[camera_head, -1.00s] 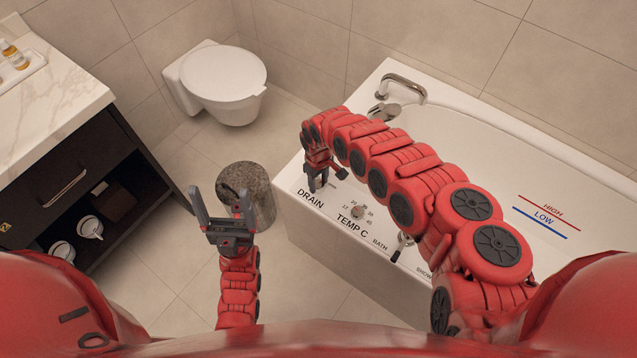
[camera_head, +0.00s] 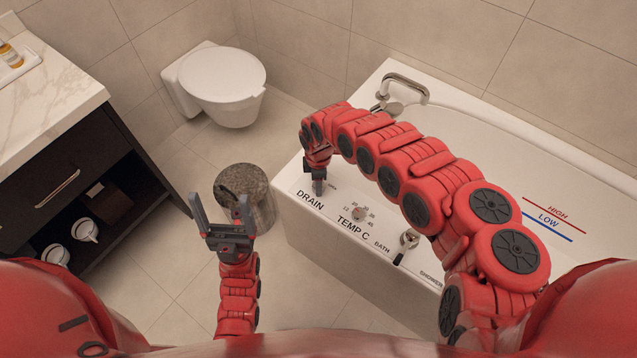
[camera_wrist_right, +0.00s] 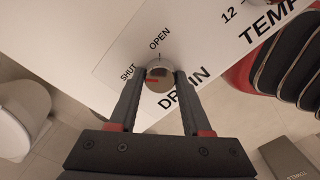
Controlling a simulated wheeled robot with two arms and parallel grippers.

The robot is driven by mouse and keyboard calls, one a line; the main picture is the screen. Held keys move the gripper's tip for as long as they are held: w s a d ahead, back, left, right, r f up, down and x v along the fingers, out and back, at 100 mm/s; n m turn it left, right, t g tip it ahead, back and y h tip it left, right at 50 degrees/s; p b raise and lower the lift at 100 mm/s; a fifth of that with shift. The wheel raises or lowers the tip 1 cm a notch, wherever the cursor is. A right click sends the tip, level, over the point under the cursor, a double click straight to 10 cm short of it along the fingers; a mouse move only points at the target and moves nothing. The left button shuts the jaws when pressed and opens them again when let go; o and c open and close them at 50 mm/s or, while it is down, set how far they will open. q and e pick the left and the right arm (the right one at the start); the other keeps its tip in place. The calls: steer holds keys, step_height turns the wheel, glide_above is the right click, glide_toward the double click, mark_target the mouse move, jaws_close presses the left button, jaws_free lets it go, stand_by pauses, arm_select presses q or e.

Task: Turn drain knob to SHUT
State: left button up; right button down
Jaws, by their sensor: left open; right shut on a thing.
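The drain knob (camera_wrist_right: 159,77) is a round metal knob with a red mark on the left part of its face, toward the SHUT side. The SHUT label (camera_wrist_right: 128,73) is at its left and the OPEN label (camera_wrist_right: 160,38) is above it. My right gripper (camera_wrist_right: 158,78) is shut on the knob, one finger on each side. In the head view, my right gripper (camera_head: 319,187) points down at the tub ledge by the DRAIN lettering (camera_head: 310,200), and the knob is hidden there. My left gripper (camera_head: 219,205) is open and empty, above the floor.
The temperature knob (camera_head: 358,214) and the bath/shower lever (camera_head: 408,240) are on the bathtub (camera_head: 283,193) ledge beside DRAIN. A round stone-like stool or bin (camera_head: 258,195) stands behind my left gripper. A toilet (camera_head: 224,80) and a dark cabinet (camera_head: 60,180) are at the left.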

steer(key=shift+n, duration=0.5)
steer(key=shift+c, duration=1.8)
jaws_free()
step_height(320, 180, up, 17)
steer(key=p, duration=0.2)
steer(key=shift+r, duration=0.2)
